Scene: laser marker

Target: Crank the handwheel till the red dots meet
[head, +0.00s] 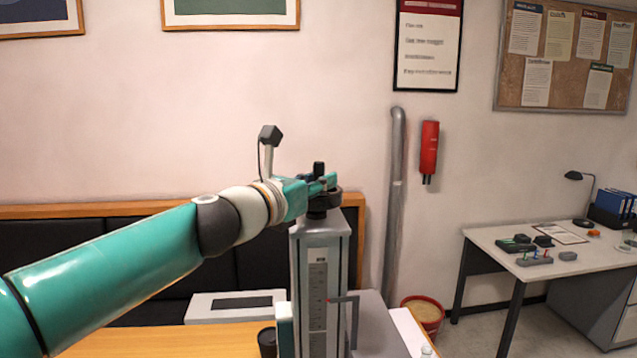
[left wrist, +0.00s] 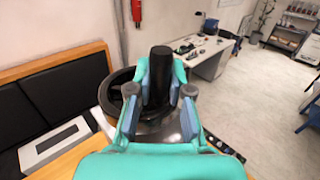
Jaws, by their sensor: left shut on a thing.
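The laser marker's grey column (head: 335,260) stands in the middle of the head view, with a scale on its front. The black handwheel (head: 335,203) lies flat on top of it. In the left wrist view the wheel's rim (left wrist: 112,90) shows behind and beside my fingers. The wheel's upright black crank handle (left wrist: 160,68) stands between my fingertips. My left gripper (head: 322,183) is shut on this handle; it also shows in the left wrist view (left wrist: 160,85). The red dots do not show in either view. My right gripper is out of view.
A wooden table (head: 150,343) bears the marker and a white box with a dark panel (head: 235,305). A dark cup (head: 267,342) stands near the column's left side. A grey pipe (head: 394,210) runs down the wall behind. A desk (head: 490,240) stands at right.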

